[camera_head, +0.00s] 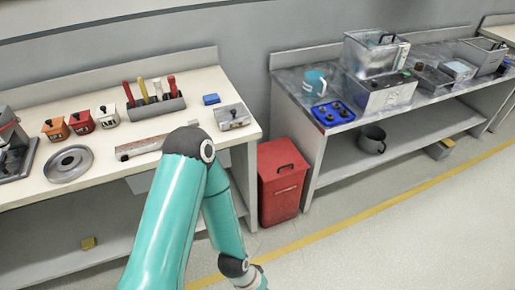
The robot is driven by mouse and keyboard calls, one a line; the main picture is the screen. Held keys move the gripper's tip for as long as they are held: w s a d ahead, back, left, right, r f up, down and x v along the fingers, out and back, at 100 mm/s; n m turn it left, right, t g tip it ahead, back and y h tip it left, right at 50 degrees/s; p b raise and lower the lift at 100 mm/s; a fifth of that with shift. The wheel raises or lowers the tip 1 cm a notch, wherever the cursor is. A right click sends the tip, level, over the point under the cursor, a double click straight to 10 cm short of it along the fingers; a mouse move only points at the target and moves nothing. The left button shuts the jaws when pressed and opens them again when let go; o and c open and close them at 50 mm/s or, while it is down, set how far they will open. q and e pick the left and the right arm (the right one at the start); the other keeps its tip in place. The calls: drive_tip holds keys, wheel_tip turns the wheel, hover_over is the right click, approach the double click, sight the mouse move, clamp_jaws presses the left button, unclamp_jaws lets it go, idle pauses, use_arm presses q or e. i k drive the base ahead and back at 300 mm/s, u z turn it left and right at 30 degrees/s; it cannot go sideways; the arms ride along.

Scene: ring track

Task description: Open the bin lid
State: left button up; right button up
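The red bin (280,193) stands on the floor in the gap between two workbenches. Its red lid (281,158) is on top and looks shut, with a small dark handle on it. A teal arm of mine rises from the bottom of the picture, bends at a dark elbow in front of the left bench, and comes down to a wrist at the bottom edge, to the left of and nearer than the bin. The gripper of this arm is cut off below the picture. My other arm and gripper do not show.
The left bench (100,185) holds small boxes, a round metal dish (68,163), upright-handled tools in a grey holder (156,107) and a metal box (232,117). Floor before the bin is clear, crossed by a yellow line.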

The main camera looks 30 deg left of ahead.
sight(278, 159)
drive_tip(key=u, duration=0.45)
drive_tip(key=i, duration=1.1)
drive_tip(key=u, duration=1.15)
drive_tip(key=i, duration=0.2)
drive_tip(key=z, duration=0.1)
drive_tip(key=k, duration=0.9)
drive_tip(key=u, duration=0.15)
drive_tip(key=i, duration=0.95)
drive_tip(key=z, duration=0.1)
